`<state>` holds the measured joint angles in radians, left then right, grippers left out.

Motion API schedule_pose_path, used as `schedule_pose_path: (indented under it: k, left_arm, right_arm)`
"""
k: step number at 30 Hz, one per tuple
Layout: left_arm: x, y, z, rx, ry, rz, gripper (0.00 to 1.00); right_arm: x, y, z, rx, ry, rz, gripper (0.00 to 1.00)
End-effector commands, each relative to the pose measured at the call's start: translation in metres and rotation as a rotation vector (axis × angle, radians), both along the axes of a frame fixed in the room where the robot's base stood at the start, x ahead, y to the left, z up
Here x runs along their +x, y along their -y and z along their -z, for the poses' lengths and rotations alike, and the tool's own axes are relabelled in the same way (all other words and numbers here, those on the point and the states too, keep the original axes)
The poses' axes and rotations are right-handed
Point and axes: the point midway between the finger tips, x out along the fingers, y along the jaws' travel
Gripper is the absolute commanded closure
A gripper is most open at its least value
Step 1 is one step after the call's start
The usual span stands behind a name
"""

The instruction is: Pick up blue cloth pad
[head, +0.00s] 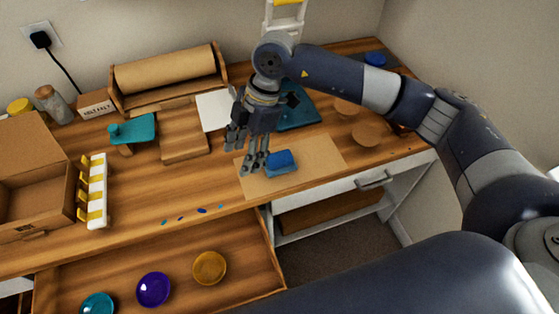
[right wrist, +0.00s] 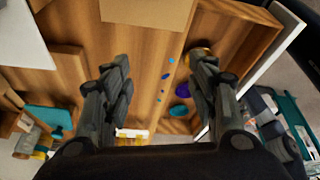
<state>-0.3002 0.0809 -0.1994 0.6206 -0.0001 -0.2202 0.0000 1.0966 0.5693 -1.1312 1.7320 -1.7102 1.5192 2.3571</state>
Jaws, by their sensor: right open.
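The blue cloth pad (head: 281,161) lies on a tan paper sheet (head: 315,158) near the front edge of the workbench. My right gripper (head: 246,158) is open and empty, fingers pointing down, just left of the pad in the head view. I cannot tell its exact height or whether a finger touches the pad. In the right wrist view, the open fingers (right wrist: 162,95) have bare wood between them. The pad does not show there; only part of the paper shows at the top. My left gripper is not in view.
A drawer (head: 120,268) stands open in front, holding yellow (head: 209,268), purple (head: 153,289) and teal (head: 97,305) bowls. Small blue drops (head: 202,211) lie near the bench edge. A teal mat (head: 298,113) lies behind the pad. A cardboard box (head: 35,180) stands left.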

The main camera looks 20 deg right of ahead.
Motion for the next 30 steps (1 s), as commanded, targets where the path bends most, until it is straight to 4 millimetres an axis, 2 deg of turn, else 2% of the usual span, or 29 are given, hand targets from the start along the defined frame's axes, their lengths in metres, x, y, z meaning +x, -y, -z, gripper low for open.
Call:
schedule_pose_path:
  k: [1, 3, 6, 8, 11, 18, 26, 30]
  left_arm:
    - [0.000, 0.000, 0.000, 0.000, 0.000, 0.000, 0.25]
    - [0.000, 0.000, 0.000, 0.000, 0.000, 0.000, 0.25]
    - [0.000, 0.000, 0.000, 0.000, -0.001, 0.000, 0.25]
    - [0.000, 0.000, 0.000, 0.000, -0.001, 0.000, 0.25]
    - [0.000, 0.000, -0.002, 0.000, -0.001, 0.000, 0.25]
    - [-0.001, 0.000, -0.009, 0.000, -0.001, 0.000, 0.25]
    - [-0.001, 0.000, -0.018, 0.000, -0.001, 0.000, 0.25]
    - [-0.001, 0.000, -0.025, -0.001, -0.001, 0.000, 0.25]
  right_arm:
    - [0.012, 0.025, -0.002, -0.098, 0.010, 0.055, 0.47]
    - [0.022, 0.055, -0.005, -0.211, 0.015, 0.127, 0.47]
    - [0.030, 0.082, -0.009, -0.313, 0.024, 0.200, 0.47]
    - [0.031, 0.090, -0.010, -0.344, 0.024, 0.223, 0.47]
    - [0.032, 0.095, -0.001, -0.362, 0.023, 0.236, 0.47]
    - [0.032, 0.094, 0.036, -0.357, 0.022, 0.234, 0.47]
    - [0.031, 0.093, 0.057, -0.356, 0.022, 0.232, 0.47]
    - [0.032, 0.093, 0.080, -0.356, 0.022, 0.232, 0.47]
